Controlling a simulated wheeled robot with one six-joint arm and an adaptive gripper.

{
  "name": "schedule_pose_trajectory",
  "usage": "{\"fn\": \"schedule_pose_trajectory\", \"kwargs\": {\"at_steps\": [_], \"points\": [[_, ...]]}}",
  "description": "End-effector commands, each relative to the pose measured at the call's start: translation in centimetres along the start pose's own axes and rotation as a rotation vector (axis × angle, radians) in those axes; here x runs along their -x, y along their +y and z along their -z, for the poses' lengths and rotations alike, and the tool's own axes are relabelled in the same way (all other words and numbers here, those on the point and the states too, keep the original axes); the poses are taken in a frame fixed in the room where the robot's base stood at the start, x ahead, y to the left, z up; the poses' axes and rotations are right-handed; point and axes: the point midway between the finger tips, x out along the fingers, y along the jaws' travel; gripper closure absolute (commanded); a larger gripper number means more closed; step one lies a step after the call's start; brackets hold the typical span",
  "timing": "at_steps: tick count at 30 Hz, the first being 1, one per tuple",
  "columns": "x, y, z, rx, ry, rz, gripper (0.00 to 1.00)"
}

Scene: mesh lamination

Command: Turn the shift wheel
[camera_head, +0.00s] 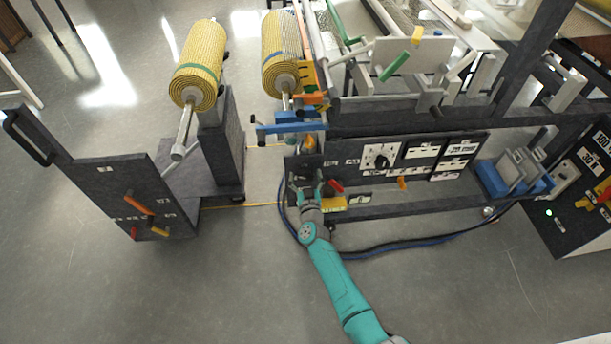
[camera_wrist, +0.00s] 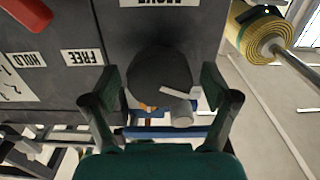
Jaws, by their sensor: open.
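The shift wheel looks to be the dark round disc (camera_wrist: 158,72) on the front panel in the wrist view, with a grey crank knob (camera_wrist: 181,110) near its rim. My gripper (camera_wrist: 160,80) is open, with one green finger on each side of the disc. I cannot tell whether the fingers touch its rim. In the head view my gripper (camera_head: 305,184) is at the left end of the machine's dark front panel (camera_head: 345,158). There my gripper and arm largely hide the wheel.
A red lever (camera_head: 336,186) sits just right of my gripper; it also shows in the wrist view (camera_wrist: 28,12). FREE (camera_wrist: 82,58) and HOLD labels lie beside the wheel. Dark hoses (camera_head: 400,243) run along the floor. A cart with a yellow roll (camera_head: 200,62) stands left.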

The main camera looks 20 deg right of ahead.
Motion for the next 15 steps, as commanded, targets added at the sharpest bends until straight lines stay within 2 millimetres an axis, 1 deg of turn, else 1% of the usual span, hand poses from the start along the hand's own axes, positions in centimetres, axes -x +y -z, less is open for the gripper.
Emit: {"fn": "schedule_pose_trajectory", "kwargs": {"at_steps": [9,10,11,12,14,15], "points": [[-0.24,0.00,-0.03,0.001,0.000,0.000,0.14],[-0.24,0.00,-0.03,0.001,0.000,0.000,0.17],[-0.23,0.00,-0.03,0.001,0.000,0.000,0.24],[-0.23,0.00,-0.03,0.001,0.000,0.000,0.34],[-0.23,0.00,-0.02,0.001,0.000,0.000,0.49],[-0.23,0.00,-0.02,0.001,0.000,0.000,0.59]]}}
